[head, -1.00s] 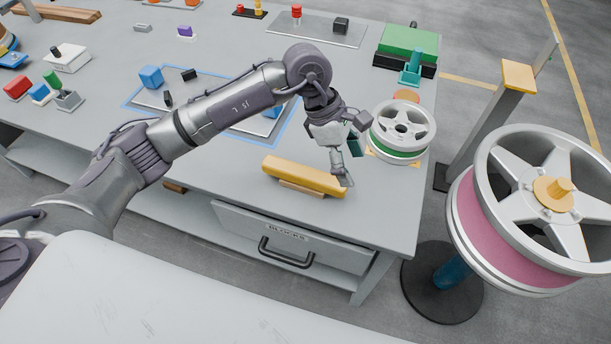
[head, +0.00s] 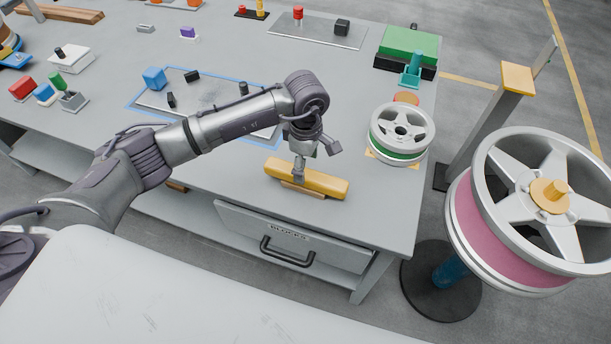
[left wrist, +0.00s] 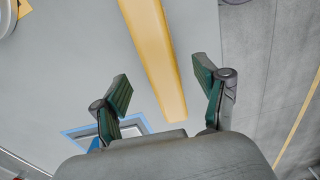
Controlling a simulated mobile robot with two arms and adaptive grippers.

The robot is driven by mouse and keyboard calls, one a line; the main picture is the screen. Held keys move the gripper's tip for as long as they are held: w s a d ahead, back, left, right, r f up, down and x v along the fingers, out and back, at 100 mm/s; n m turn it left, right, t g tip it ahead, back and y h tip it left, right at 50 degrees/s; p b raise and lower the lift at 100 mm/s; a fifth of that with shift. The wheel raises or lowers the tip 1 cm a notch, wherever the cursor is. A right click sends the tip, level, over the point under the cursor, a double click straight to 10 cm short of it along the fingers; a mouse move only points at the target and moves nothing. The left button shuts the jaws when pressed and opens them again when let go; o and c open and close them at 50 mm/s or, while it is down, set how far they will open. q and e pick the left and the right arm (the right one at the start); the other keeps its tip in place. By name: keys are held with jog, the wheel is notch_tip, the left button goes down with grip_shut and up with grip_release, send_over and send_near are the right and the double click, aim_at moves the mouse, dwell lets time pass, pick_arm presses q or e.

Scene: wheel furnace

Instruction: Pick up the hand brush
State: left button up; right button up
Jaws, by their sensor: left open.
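The hand brush is a long yellow bar (head: 325,179) with a tan strip under its front edge. It lies on the grey workbench near the front edge, above the drawer. My left gripper (head: 299,179) is at the left part of the brush in the head view and hides some of it. In the left wrist view the gripper (left wrist: 165,95) is open, its two dark green-padded fingers wide apart. The yellow bar (left wrist: 154,58) runs between and beyond them, with clear gaps to both fingers. My right gripper is not in view.
A silver wheel with a green band (head: 402,135) stands right of the brush. A larger pink-banded wheel (head: 480,235) is on a stand beyond the bench's right edge. A blue-bordered tray (head: 215,95) with small parts lies behind my left arm. The bench around the brush is mostly clear.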

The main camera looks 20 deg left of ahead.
aim_at(306, 172)
pick_arm(q)
notch_tip(306, 172, down, 4)
jog(key=shift+f+p, duration=0.1)
jog(key=shift+p, duration=0.4)
jog(key=shift+w, duration=0.1)
jog(key=c, duration=1.3)
jog(key=shift+r, duration=0.6)
notch_tip(306, 172, up, 3)
jog(key=shift+a+f+b, duration=0.1)
jog(key=shift+b, duration=0.7)
jog(key=shift+s+d+r+b, duration=0.15)
jog(key=shift+d+r+b, duration=0.4)
jog(key=shift+d+r, duration=1.05)
jog(key=shift+s+d+r+b, duration=0.15)
jog(key=shift+d+r+b, duration=0.5)
jog(key=shift+d, duration=1.7)
jog(key=shift+s+d+r+b, duration=0.15)
jog(key=shift+d+r+b, duration=0.3)
jog(key=shift+d+r, duration=1.2)
jog(key=shift+d+f, duration=0.25)
jog(key=shift+f, duration=0.1)
